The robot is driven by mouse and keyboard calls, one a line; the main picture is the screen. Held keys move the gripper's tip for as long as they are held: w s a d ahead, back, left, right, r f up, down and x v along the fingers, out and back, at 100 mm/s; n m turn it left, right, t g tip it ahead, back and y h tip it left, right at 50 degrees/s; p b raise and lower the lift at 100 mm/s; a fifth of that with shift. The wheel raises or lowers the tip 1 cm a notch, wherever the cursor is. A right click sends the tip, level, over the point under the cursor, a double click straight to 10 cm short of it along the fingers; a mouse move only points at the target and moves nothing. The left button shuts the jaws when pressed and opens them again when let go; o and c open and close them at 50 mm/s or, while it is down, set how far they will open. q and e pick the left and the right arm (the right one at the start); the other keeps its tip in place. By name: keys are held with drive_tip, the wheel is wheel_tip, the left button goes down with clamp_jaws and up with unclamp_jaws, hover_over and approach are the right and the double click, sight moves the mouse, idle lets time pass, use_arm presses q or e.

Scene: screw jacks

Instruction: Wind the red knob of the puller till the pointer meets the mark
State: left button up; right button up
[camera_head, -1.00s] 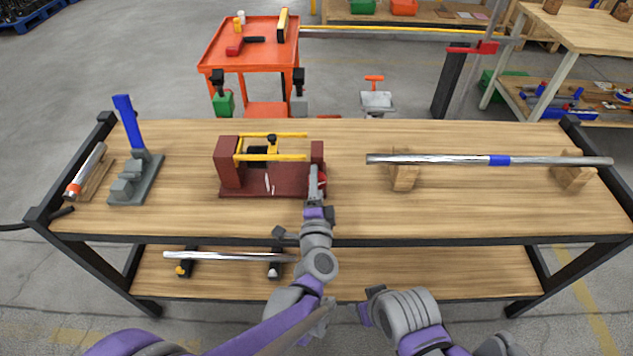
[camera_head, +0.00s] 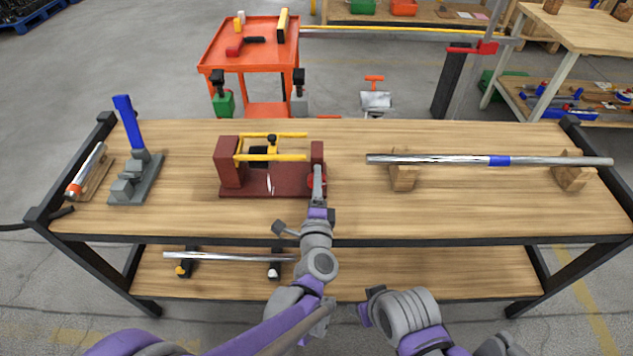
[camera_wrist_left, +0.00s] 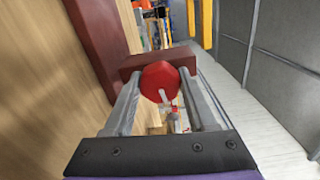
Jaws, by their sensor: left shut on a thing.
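The puller has a dark red base (camera_head: 240,190), end blocks, yellow rails (camera_head: 285,157) and a black block (camera_head: 257,151) between them. A thin white sliver (camera_head: 270,183) shows on the base's front; I cannot separate pointer from mark there. My left gripper (camera_head: 318,174) is at the puller's right end, shut on the red knob (camera_head: 311,182), which is partly hidden behind it. In the left wrist view the red knob (camera_wrist_left: 160,78) sits between the two grey fingers, in front of the dark red end block (camera_wrist_left: 157,62).
A long steel bar (camera_head: 430,159) rests on wooden blocks at the right of the bench (camera_head: 480,210). A grey stand with a blue handle (camera_head: 128,122) and a metal cylinder (camera_head: 86,172) are at the left. The bench front between puller and bar is clear.

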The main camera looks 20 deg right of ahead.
use_arm(q)
drive_tip(key=o, duration=1.4)
drive_tip(key=v, duration=1.1)
drive_tip(key=shift+w, duration=0.1)
